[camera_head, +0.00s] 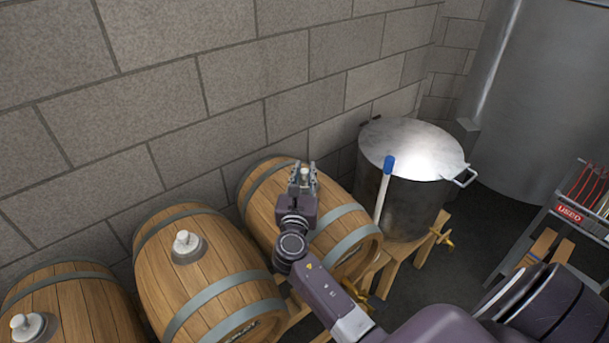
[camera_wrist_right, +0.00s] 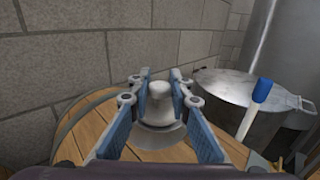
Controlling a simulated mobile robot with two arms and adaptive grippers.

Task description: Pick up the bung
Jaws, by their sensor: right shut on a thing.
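My right gripper (camera_head: 302,172) is over the top of the right-hand barrel (camera_head: 262,215). In the right wrist view the gripper (camera_wrist_right: 160,85) has its two blue-padded fingers on either side of a pale bung (camera_wrist_right: 160,103) and is shut on it. The bung is upright, above a grey round fitting (camera_wrist_right: 156,137) on the barrel top. I cannot tell whether it still touches the fitting. In the head view only the top of this bung (camera_head: 304,173) shows between the fingers. My left gripper is not in view.
Two more barrels, the middle one (camera_head: 180,275) and the left one (camera_head: 80,310), carry pale bungs. A lidded steel pot (camera_head: 400,200) with a blue-tipped rod (camera_head: 386,180) stands right of the gripper. A block wall (camera_head: 200,90) runs behind. A rack (camera_head: 540,235) stands at the right.

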